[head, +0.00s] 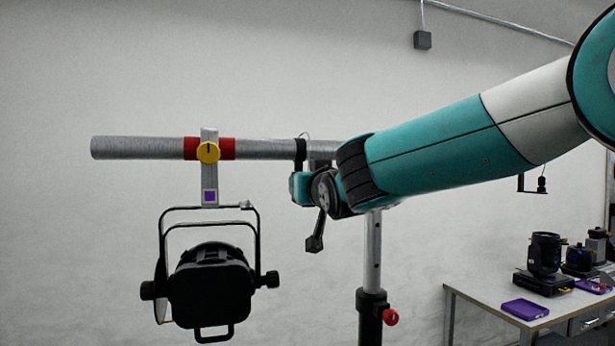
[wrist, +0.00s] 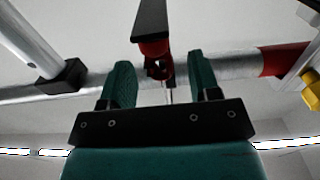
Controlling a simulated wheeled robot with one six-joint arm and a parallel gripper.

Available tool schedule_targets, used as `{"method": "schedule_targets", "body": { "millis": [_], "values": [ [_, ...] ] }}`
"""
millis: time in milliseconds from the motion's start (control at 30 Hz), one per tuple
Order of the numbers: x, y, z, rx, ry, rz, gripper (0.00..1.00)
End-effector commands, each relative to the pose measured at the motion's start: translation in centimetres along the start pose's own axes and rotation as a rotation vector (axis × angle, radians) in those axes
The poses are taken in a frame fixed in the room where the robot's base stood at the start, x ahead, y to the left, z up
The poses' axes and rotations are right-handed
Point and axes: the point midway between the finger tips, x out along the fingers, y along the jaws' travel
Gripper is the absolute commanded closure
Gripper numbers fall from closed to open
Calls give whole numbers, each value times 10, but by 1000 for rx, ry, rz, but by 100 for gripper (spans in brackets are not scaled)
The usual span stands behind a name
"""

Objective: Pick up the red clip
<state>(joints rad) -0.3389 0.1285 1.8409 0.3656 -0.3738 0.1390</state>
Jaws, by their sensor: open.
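The red clip (wrist: 154,48) is in the wrist view, at the grey horizontal pipe, with a long black part rising from it to the top edge. My gripper (wrist: 162,78) is open, with one teal finger on each side of the clip's lower part. Gaps show between the clip and both fingers. How deep the clip sits between them is hard to tell.
A black lamp (head: 212,287) hangs from the pipe by a clamp with a yellow knob (head: 208,152), left of my arm. Red bands (head: 228,148) flank the clamp. A stand (head: 373,260) rises below my arm. A table (head: 470,296) with several lamps stands at right.

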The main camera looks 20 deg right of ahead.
Motion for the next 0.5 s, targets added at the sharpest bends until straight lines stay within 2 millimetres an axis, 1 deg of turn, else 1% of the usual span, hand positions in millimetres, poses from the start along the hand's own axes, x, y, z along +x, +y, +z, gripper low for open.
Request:
{"method": "schedule_targets", "body": {
  "millis": [33, 100, 200, 467, 500],
  "values": [
    [7, -1, -6, -1, -2, 1, 44],
    [17, -1, -5, -1, -2, 1, 44],
    [25, -1, -3, 0, 1, -1, 44],
    [27, -1, 0, 0, 1, -1, 44],
    [27, -1, 0, 0, 1, -1, 53]
  ]
}}
